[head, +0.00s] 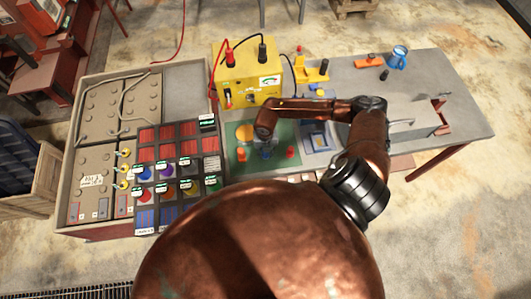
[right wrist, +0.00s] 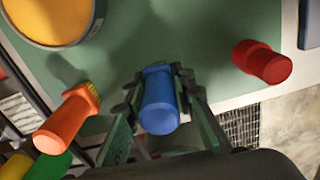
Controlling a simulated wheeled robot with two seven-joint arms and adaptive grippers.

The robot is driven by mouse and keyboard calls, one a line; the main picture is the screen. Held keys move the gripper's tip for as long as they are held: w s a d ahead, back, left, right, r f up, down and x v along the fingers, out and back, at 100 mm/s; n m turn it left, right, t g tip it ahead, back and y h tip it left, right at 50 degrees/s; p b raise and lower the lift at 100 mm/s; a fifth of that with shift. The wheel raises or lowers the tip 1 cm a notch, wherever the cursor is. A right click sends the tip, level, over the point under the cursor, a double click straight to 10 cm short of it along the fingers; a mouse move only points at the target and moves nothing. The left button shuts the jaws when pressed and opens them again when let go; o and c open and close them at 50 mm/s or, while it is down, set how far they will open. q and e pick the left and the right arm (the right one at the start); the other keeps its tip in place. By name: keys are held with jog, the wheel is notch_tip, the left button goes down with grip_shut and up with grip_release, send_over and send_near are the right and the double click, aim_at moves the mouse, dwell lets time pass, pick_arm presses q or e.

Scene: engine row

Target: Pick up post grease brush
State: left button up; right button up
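In the right wrist view a blue cylinder (right wrist: 160,103) stands over the green mat (right wrist: 150,45), between the two fingers of my right gripper (right wrist: 159,85). The fingers flank it closely, but I cannot tell whether they press on it. No label readable here shows which one is the post grease brush. In the head view my right gripper (head: 266,146) is low over the mat, its fingers hard to make out. My left gripper is not in view.
A round container with yellow contents (right wrist: 52,18) is on the mat. In the head view a yellow box with cables (head: 247,75) stands behind the mat. Bins with coloured caps (head: 180,165) are to the left. The grey bench (head: 455,75) has bare room at right.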

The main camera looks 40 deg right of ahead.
grip_shut()
jog(key=shift+r, duration=0.15)
